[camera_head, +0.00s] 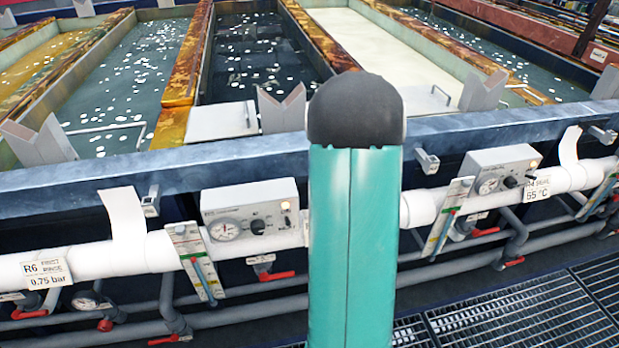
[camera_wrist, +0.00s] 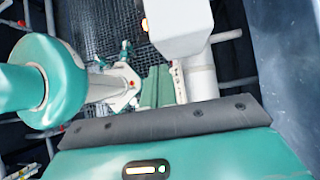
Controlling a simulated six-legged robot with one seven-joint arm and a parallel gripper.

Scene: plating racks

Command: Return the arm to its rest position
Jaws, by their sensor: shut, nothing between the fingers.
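A teal arm link of mine (camera_head: 352,240) with a dark rounded cap stands upright in the middle of the head view, in front of the tanks. It hides part of the pipe and rail behind it. In the wrist view, teal parts of my own body fill the bottom, with a dark screwed strip (camera_wrist: 165,122) and a small lit bar. Another teal and white link of mine (camera_wrist: 52,82) shows at the left. The fingers of my gripper do not show in either view.
Liquid-filled tanks lie behind a blue-grey rail (camera_head: 230,160). A white pipe (camera_head: 95,257) runs along the front with gauge boxes (camera_head: 252,210), tags and red-handled valves. Dark floor grating (camera_head: 530,315) lies at lower right. A white box (camera_wrist: 180,25) is close in the wrist view.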

